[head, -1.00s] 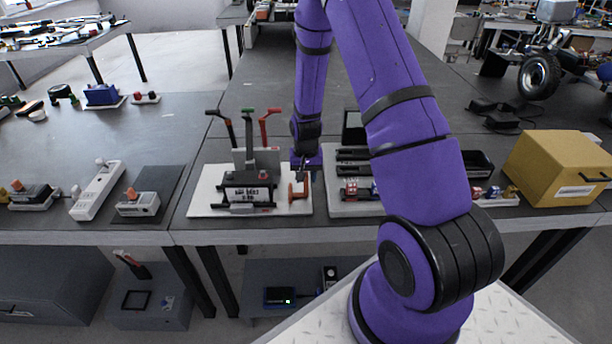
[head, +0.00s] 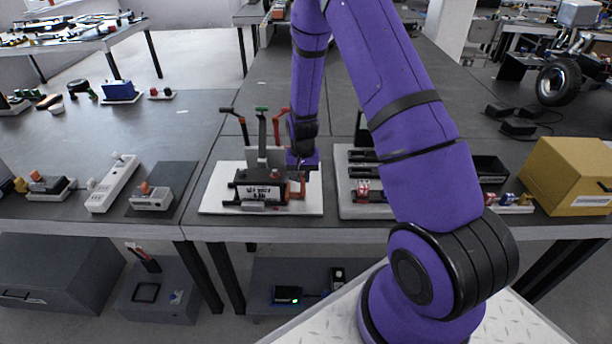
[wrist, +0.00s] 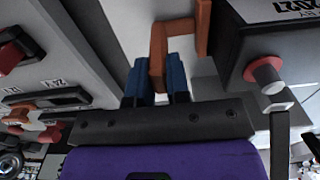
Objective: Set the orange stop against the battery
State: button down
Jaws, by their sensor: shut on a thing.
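The battery (head: 258,190) is a dark box with a white label, standing on a white board (head: 215,203) in the head view. It also shows at the right of the wrist view (wrist: 255,35). The orange stop (wrist: 158,50) is a bent bracket in the wrist view, between the blue fingers of my gripper (wrist: 157,72). My gripper is shut on it. One orange end lies right beside the battery's side; I cannot tell whether they touch. In the head view my gripper (head: 301,170) is just right of the battery, low over the board, and partly hides the stop.
A white switch strip (head: 113,183) lies to the left.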

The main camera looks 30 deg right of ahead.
jog(key=c, duration=1.1)
grip_release()
jog(key=shift+w+a, duration=0.15)
jog(key=shift+a, duration=0.05)
jog(key=shift+r, duration=0.1)
notch_tip(320, 180, up, 11)
jog(key=shift+f, duration=0.15)
jog(key=s+a+r+n+t, duration=0.1)
jog(key=s+a+r+n, duration=0.3)
jog(key=r, duration=0.7)
jog(key=s+a+r+m+t, duration=0.1)
jog(key=s+r+t, duration=0.1)
jog(key=s+r, duration=0.65)
jog(key=s+a+r+n, duration=0.1)
jog(key=s+r, duration=0.3)
jog(key=s, duration=0.1)
jog(key=s+a+r+n+t, duration=0.1)
jog(key=s+r, duration=0.3)
jog(key=s, duration=0.2)
jog(key=s+a+r+n+t, duration=0.1)
jog(key=s+a+r, duration=0.1)
jog(key=s+r, duration=0.2)
jog(key=shift+s+r+n, duration=0.4)
jog(key=shift+s, duration=0.45)
